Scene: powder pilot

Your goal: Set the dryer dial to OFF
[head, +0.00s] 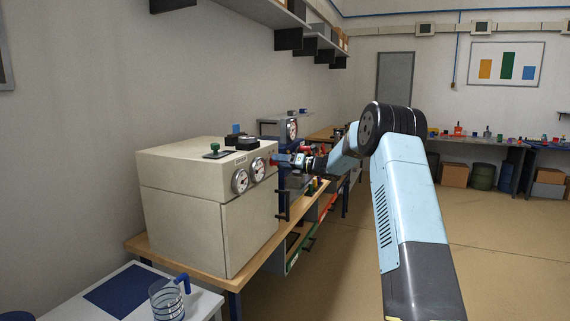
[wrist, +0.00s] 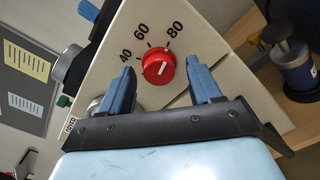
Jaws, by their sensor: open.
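The dryer (head: 183,208) is a beige box on a wooden bench in the head view. Its red round dial (wrist: 158,68) shows in the wrist view, with 40, 60 and 80 printed around it and a short white pointer line. No OFF mark is readable. My gripper (wrist: 158,76) is open, with one blue finger on either side of the dial in the picture. I cannot tell whether the fingers touch it. In the head view my gripper (head: 287,160) is at the dryer's right front edge, too small to make out its fingers.
Two round gauges, one (head: 240,181) lower left of the other (head: 258,170), sit on the dryer's front. A green knob (head: 214,147) stands on its top. A glass beaker (head: 167,301) stands on the near white table. A blue container (wrist: 298,72) is at the right.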

